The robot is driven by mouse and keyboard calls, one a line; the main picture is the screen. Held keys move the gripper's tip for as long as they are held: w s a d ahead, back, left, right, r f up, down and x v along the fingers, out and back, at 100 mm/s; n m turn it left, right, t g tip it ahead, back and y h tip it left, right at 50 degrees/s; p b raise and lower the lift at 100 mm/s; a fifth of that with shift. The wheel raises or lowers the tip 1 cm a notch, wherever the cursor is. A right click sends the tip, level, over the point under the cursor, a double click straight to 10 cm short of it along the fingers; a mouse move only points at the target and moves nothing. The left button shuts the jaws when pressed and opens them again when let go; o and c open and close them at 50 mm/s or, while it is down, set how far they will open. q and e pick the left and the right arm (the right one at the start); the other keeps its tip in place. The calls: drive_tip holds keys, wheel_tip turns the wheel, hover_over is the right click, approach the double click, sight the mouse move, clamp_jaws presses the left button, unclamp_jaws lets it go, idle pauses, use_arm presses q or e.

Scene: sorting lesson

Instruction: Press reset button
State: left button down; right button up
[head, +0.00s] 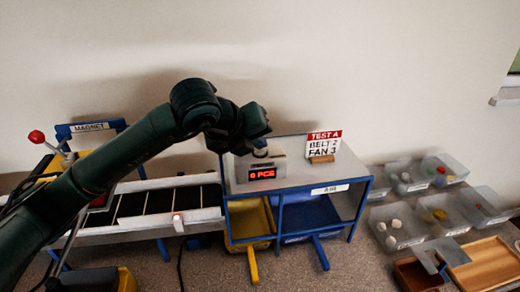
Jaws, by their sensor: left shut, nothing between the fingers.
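A grey counter box (241,184) with a red lit display (262,174) stands on top of the metal stand in the middle of the head view. My left arm reaches in from the left, and its dark gripper (260,146) is shut and empty at the top of the box. The gripper covers part of the box top. I cannot make out a reset button there, nor tell whether the fingertips touch the box. My right gripper is out of view.
A sign (323,147) reading TEST A stands right of the box. A conveyor (150,204) with a red-topped piece (177,218) lies left. Yellow (250,222) and blue (312,217) bins sit under the stand. Clear bins (397,226) with small parts and a wooden tray (490,262) are at right.

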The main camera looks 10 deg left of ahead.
sight(258, 153)
use_arm(q)
drive_tip(key=shift+s+d+f+b, duration=0.2)
drive_tip(key=shift+f+b, duration=0.1)
drive_tip(key=shift+f, duration=0.25)
idle(0.4)
drive_tip(key=shift+a+r, duration=0.1)
drive_tip(key=shift+r, duration=0.7)
drive_tip(key=shift+r, duration=0.1)
drive_tip(key=shift+r+p, duration=0.35)
drive_tip(key=shift+p, duration=0.05)
drive_tip(key=shift+w+r+p, duration=0.15)
drive_tip(key=shift+r+p, duration=0.4)
drive_tip(key=shift+r, duration=0.55)
drive_tip(key=shift+w+r+p, duration=0.1)
drive_tip(key=shift+r+p, duration=0.45)
drive_tip(key=shift+r, duration=0.55)
